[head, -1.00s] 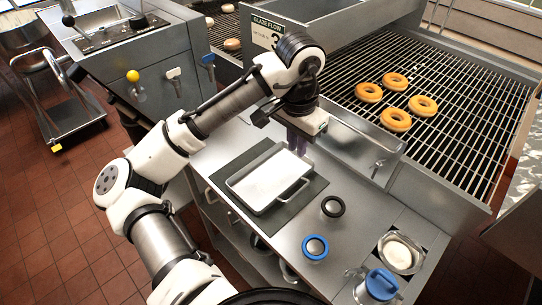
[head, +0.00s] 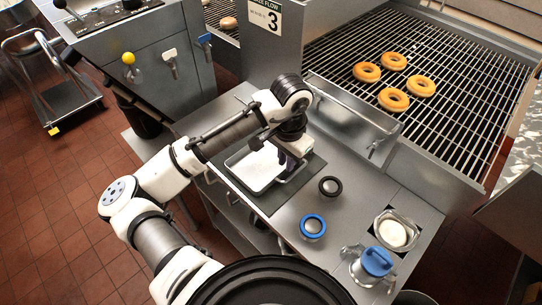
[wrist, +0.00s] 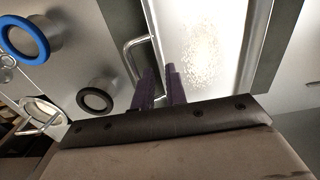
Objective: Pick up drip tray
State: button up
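The drip tray (head: 240,180) is a shallow white metal tray with loop handles, lying on a dark mat (head: 270,205) on the steel counter. In the wrist view the tray (wrist: 200,50) fills the upper middle, with one handle (wrist: 127,55) along its left side. My gripper (head: 290,174) is low over the tray's right end in the head view and hides part of it. In the wrist view the two purple fingers of my gripper (wrist: 159,70) stand apart beside the handle and the tray edge. I cannot tell whether they touch it.
A blue-lidded jug (head: 375,264) and a white-filled pan (head: 392,234) are nearer right. The rack (head: 440,130) with several doughnuts rises behind.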

jog(key=shift+f, duration=1.2)
grip_shut()
jog(key=shift+r, duration=0.15)
